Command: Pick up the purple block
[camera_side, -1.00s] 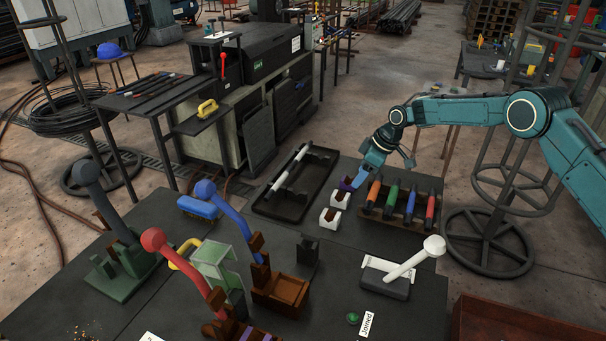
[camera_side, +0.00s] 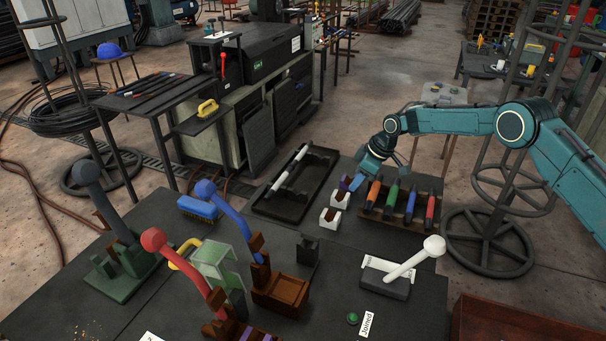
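The small purple block (camera_side: 344,183) sits at the back white holder (camera_side: 340,197), left of the row of coloured handles, and is partly hidden. My teal gripper (camera_side: 357,182) points down just to the right of the purple block, close to it. One light blue finger shows beside the block. I cannot tell whether it touches the block or how far apart the fingers are.
A brown rack (camera_side: 401,211) with orange, blue and red handles stands just right of my gripper. A second white holder (camera_side: 330,218) is in front. A dark tray (camera_side: 283,202) with a black and white rod lies to the left. A white lever (camera_side: 415,261) stands at front right.

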